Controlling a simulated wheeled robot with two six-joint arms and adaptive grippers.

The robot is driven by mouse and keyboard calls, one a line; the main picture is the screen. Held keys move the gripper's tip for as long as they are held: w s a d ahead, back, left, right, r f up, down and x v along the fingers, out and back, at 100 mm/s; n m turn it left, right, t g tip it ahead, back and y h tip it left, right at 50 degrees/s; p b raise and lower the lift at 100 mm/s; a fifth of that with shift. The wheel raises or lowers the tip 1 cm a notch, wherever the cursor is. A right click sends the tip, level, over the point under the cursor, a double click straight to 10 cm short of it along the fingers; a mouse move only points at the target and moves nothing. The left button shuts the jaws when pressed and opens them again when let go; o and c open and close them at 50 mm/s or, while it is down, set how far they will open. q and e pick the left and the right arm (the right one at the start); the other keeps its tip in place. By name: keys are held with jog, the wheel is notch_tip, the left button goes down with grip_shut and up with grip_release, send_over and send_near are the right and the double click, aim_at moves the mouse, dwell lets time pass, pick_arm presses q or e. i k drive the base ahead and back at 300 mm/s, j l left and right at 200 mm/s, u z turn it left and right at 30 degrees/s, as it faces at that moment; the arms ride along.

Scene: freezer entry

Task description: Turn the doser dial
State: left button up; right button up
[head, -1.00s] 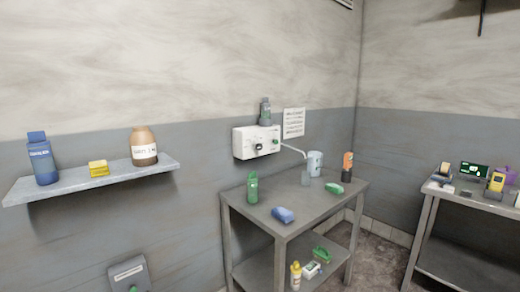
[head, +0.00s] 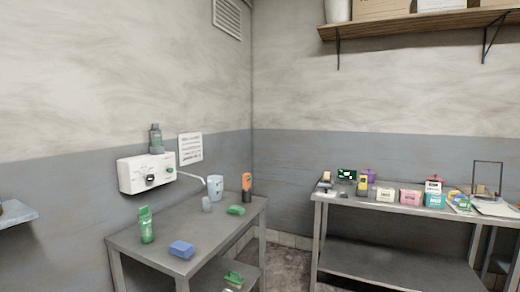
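The doser is a white box (head: 133,176) on the left wall in the head view, above a grey metal table. A black dial (head: 151,179) sits on its front face, and a green knob (head: 170,170) is near its right end. A grey-green bottle (head: 156,139) stands on top of the box. A thin pale spout (head: 191,177) runs from its right side toward the table. The dial's exact setting is too small to read. Neither of my grippers shows in the view.
The metal table (head: 130,241) holds a green bottle (head: 146,226), blue sponge (head: 181,249), green brush (head: 236,211), clear cup (head: 207,204), white bucket (head: 215,186) and orange-black bottle (head: 247,187). A longer table (head: 345,206) with several small items stands right. Dark floor (head: 286,266) lies between them.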

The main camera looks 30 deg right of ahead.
aim_at(151, 178)
jog(key=z, duration=0.4)
jog(key=u, duration=0.45)
jog(key=i+l+u, duration=0.15)
jog(key=l+u, duration=0.15)
jog(key=u, duration=0.15)
jog(key=i+l+u, duration=0.15)
jog(key=l+u, duration=0.6)
jog(key=u, duration=0.2)
